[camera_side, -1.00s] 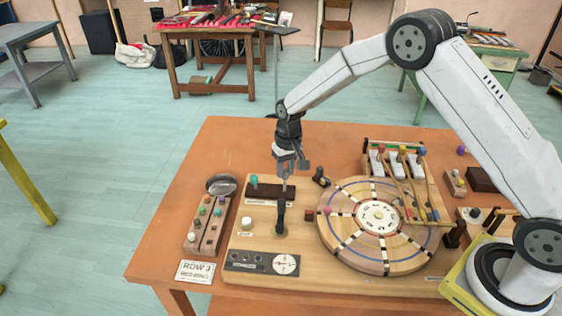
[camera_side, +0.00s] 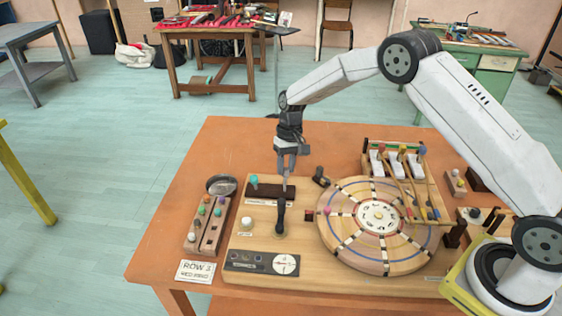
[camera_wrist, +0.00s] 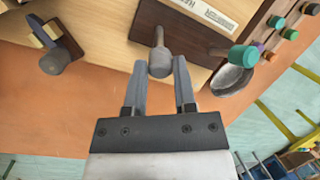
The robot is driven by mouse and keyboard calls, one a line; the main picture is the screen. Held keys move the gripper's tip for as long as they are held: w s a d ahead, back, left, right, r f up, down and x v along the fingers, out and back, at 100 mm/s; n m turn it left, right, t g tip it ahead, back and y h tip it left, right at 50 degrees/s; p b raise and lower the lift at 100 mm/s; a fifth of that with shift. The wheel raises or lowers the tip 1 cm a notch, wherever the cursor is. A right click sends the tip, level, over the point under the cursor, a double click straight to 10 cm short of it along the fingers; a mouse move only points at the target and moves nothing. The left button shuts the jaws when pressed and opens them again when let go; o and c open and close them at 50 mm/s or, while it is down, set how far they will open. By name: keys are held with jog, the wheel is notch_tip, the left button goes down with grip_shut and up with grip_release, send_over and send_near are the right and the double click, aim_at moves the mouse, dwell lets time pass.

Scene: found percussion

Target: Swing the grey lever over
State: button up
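The grey lever has a rounded grey knob (camera_wrist: 160,62) on a short stick that rises from a dark brown block. In the side view its knob (camera_side: 285,187) is small and lies just below my gripper, at the right end of the block (camera_side: 262,190). My gripper (camera_side: 286,172) points down over it. A teal-knobbed lever (camera_wrist: 243,56) stands at the block's other end.
A black upright handle (camera_side: 281,212) stands just in front. A dark post (camera_side: 320,177) is to the right, and beyond it a round wooden wheel (camera_side: 345,245). A metal bowl (camera_side: 221,185) lies left. Bare orange table (camera_side: 235,140) is free behind.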

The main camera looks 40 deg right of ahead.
jog(key=o, duration=0.4)
jog(key=shift+c, duration=0.2)
jog(key=shift+r, duration=0.15)
jog(key=v, duration=0.7)
jog(key=shift+d+r, duration=0.15)
jog(key=shift+r, duration=0.1)
jog(key=s+r+n+t+h, duration=0.2)
jog(key=s+t, duration=0.2)
jog(key=s, duration=2.2)
jog(key=shift+s+d+r+h, duration=0.2)
jog(key=shift+s+h, duration=0.1)
jog(key=shift+s, duration=0.1)
